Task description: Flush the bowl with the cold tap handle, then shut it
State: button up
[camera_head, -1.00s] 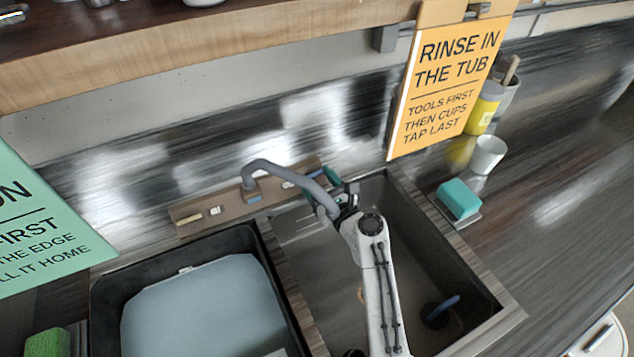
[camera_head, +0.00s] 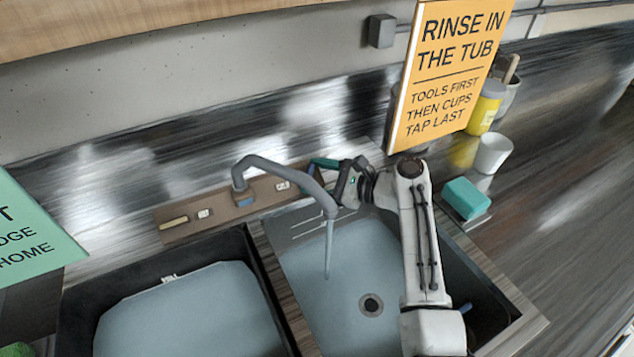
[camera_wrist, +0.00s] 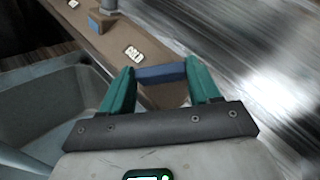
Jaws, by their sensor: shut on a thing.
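The blue cold tap handle (camera_wrist: 160,74) lies crosswise between the teal fingers of my gripper (camera_wrist: 162,80) in the wrist view; they are shut on it. In the head view my gripper (camera_head: 327,164) is at the right end of the brown tap plate (camera_head: 225,204), behind the grey spout (camera_head: 300,178). The handle is hidden there. A thin stream of water (camera_head: 328,250) falls from the spout into the right-hand bowl (camera_head: 340,275). The bowl's round drain (camera_head: 371,304) shows.
My arm crosses the bowl's right side, partly hiding a blue thing (camera_head: 465,308). On the right are a teal sponge (camera_head: 465,197), a white cup (camera_head: 492,153) and a yellow bottle (camera_head: 485,108).

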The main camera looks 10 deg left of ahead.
jog(key=shift+n+g, duration=0.4)
jog(key=shift+g, duration=0.1)
jog(key=o, duration=1.1)
jog(key=shift+c, duration=0.2)
jog(key=v, duration=1)
jog(key=shift+d+b, duration=0.3)
jog(key=shift+d, duration=0.05)
jog(key=shift+s, duration=0.1)
